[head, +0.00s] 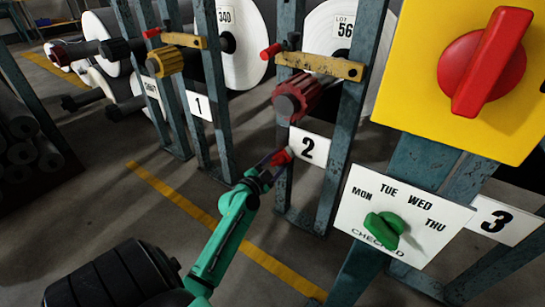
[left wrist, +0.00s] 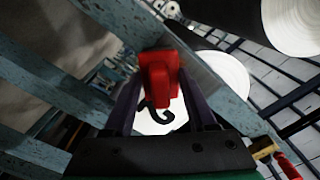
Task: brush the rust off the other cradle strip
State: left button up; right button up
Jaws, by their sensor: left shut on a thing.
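My left gripper (head: 268,168) reaches up to the blue-grey post beside the plate numbered 2. It is shut on a red piece (head: 282,157). In the left wrist view the red piece (left wrist: 160,75) sits between the two dark fingers, with a black hook shape (left wrist: 158,115) just below it. I cannot tell whether the red piece is a brush handle or whether it is fixed to the post. No bristles show on it. I cannot pick out a cradle strip or its rust for certain. My right gripper is not in view.
Worn blue-grey posts (head: 352,120) carry dark red (head: 302,95) and yellow (head: 165,62) hubs and yellow bars (head: 320,66). A yellow box with a red switch (head: 490,60) and a day plate with a green knob (head: 383,229) stand at right.

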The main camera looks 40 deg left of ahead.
pick_arm(q)
jog(key=shift+w, duration=0.15)
jog(key=shift+a+f+b, duration=0.1)
jog(key=shift+a+b, duration=0.15)
jog(key=shift+b, duration=0.1)
jog(key=shift+c, duration=0.6)
jog(key=a+b, duration=0.2)
jog(key=shift+a, duration=0.75)
grip_shut()
jog(key=shift+a+r, duration=0.1)
jog(key=shift+r, duration=0.15)
jog(key=shift+s, duration=0.2)
jog(key=shift+s+d+f, duration=0.1)
jog(key=shift+s+d, duration=0.1)
jog(key=shift+s, duration=1.25)
jog(key=shift+s+d+f, duration=0.1)
jog(key=shift+s+d, duration=0.1)
jog(key=shift+s, duration=1.2)
